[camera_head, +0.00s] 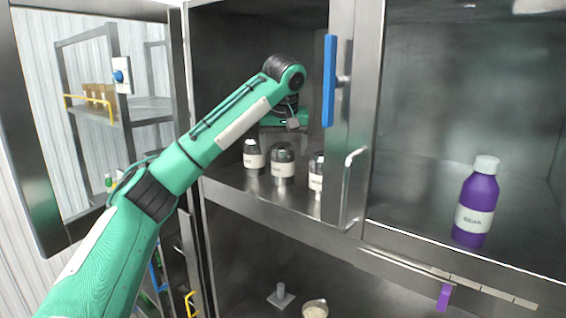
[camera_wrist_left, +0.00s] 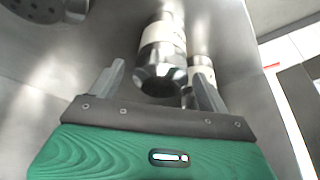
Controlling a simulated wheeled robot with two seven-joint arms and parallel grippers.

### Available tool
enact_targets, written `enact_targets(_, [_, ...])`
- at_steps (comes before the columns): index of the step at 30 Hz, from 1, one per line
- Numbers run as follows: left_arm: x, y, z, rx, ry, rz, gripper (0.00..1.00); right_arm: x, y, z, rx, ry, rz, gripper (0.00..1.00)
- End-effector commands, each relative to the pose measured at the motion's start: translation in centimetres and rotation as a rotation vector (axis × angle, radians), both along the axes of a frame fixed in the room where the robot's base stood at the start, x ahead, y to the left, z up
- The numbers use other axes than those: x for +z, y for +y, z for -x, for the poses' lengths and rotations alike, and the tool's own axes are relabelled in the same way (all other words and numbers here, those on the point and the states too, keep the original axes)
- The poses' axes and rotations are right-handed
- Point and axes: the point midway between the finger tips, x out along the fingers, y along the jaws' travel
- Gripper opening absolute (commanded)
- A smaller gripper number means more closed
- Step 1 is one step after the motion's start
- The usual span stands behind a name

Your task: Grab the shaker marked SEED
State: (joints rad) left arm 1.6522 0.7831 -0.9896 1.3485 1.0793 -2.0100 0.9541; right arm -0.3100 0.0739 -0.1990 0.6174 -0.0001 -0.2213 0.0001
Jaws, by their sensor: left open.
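My left gripper (camera_wrist_left: 156,68) is open in the left wrist view. One shaker (camera_wrist_left: 160,50) shows between its fingers, with a gap on both sides. Another shaker (camera_wrist_left: 202,72) shows behind the right finger. In the head view the fingertips are mostly hidden.
A steel door edge with a blue handle (camera_head: 328,82) stands close right of my left arm. A purple bottle (camera_head: 477,203) stands in the right compartment. An open door (camera_head: 30,130) is at left. A bowl (camera_head: 315,308) sits below.

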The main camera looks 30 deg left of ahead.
Motion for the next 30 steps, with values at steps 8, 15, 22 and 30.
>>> enact_targets(8, [-2.5,0.4,-0.6,-0.002,0.003,0.001,0.79,1.0,-0.7,-0.8,0.003,-0.010,0.007,0.00])
enact_targets(15, [-3.5,0.7,-0.9,0.000,0.000,0.000,0.79,1.2,-0.8,-1.3,0.004,-0.017,0.008,0.00])
enact_targets(22, [-3.6,0.8,-1.0,0.000,0.000,0.000,0.79,1.2,-0.8,-1.3,0.004,-0.017,0.008,0.00])
enact_targets(30, [-3.6,0.8,-0.9,0.000,0.000,0.000,0.29,1.2,-0.3,-1.2,0.003,-0.015,0.003,0.00])
